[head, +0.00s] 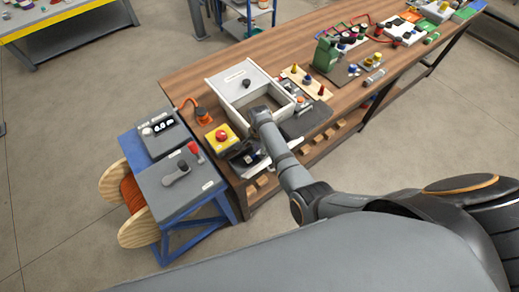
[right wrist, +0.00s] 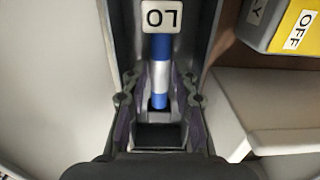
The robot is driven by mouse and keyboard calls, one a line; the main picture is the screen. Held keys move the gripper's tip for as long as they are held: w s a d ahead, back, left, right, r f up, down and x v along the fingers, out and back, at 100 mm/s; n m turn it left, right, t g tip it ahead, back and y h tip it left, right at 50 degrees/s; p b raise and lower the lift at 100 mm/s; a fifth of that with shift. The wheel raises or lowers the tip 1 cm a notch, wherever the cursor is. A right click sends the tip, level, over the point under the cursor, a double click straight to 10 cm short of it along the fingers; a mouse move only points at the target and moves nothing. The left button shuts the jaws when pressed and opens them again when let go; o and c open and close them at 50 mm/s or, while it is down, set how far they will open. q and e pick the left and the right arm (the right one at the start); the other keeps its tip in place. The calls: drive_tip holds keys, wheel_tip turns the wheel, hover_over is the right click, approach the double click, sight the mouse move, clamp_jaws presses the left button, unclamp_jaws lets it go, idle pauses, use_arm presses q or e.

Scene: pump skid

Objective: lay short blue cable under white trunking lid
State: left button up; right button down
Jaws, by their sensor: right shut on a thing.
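A short blue cable (right wrist: 160,50) with a pale band around its middle lies lengthwise between the fingers of my right gripper (right wrist: 160,88), which is shut on it. A white label plate (right wrist: 161,16) covers its far end. In the head view my right gripper (head: 243,152) is small and dark at the table's front edge, beside the white box; the cable is too small to tell there. A pale panel with a black knob (head: 241,80) covers the back part of the white box (head: 224,108); I cannot tell whether this is the trunking lid. My left gripper is out of view.
A yellow box with a red button (head: 221,137) stands left of my right gripper; a yellow OFF box (right wrist: 295,30) shows in the wrist view. A blue stand with grey boxes (head: 180,185) and an orange cable reel (head: 131,195) stand at left. Several parts crowd the wooden table (head: 190,75).

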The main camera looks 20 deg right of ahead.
drive_tip(key=c, duration=1)
unclamp_jaws()
